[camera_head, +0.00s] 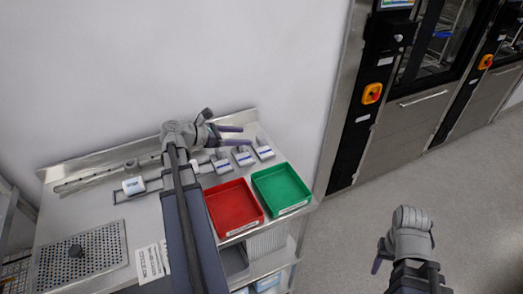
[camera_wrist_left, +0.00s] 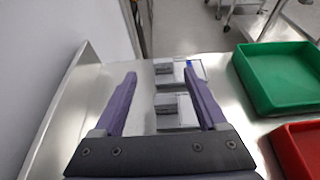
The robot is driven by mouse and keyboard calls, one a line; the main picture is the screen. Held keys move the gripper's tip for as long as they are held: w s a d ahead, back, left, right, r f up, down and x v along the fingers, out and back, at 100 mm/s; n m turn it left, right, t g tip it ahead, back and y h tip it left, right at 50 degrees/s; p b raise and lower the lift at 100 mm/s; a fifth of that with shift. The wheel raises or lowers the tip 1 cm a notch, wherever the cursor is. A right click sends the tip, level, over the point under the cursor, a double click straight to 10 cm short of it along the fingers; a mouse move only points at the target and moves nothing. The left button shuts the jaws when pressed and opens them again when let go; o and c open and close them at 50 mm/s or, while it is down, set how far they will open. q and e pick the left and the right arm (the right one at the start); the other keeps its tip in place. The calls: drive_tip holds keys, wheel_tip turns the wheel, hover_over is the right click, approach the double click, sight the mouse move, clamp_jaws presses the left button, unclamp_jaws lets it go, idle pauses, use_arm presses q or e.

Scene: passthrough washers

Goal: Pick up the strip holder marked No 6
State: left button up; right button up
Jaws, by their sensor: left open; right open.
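Several small strip holders with grey blocks and white, blue-marked labels stand in a row on the steel bench, among them a right one (camera_head: 263,150), a middle one (camera_head: 243,156) and a left one (camera_head: 222,163). Their numbers are too small to read, so I cannot tell which is No 6. My left gripper (camera_head: 246,135) is open and empty beside the row. In the left wrist view its purple fingers (camera_wrist_left: 160,76) frame a farther holder (camera_wrist_left: 164,69) and a nearer holder (camera_wrist_left: 168,104), gripping neither. My right gripper (camera_head: 404,252) is open over the floor, away from the bench.
A red tray (camera_head: 233,207) and a green tray (camera_head: 281,188) stand at the bench's front right. A white labelled item (camera_head: 133,186) and a perforated plate (camera_head: 82,258) lie to the left. The wall is close behind; washers (camera_head: 420,110) stand at the right.

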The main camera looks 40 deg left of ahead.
sight(258, 139)
use_arm(q)
drive_tip(key=shift+f, duration=0.1)
drive_tip(key=shift+w+d+f, duration=0.1)
drive_tip(key=shift+w+d, duration=0.05)
drive_tip(key=shift+w, duration=0.1)
drive_tip(key=shift+b+x, duration=0.5)
drive_tip(key=shift+x, duration=0.55)
drive_tip(key=shift+d+b+x, duration=0.2)
drive_tip(key=shift+b+x, duration=0.95)
drive_tip(key=shift+x, duration=1.4)
drive_tip(key=shift+s+f, duration=0.1)
drive_tip(key=shift+s, duration=0.05)
clamp_jaws()
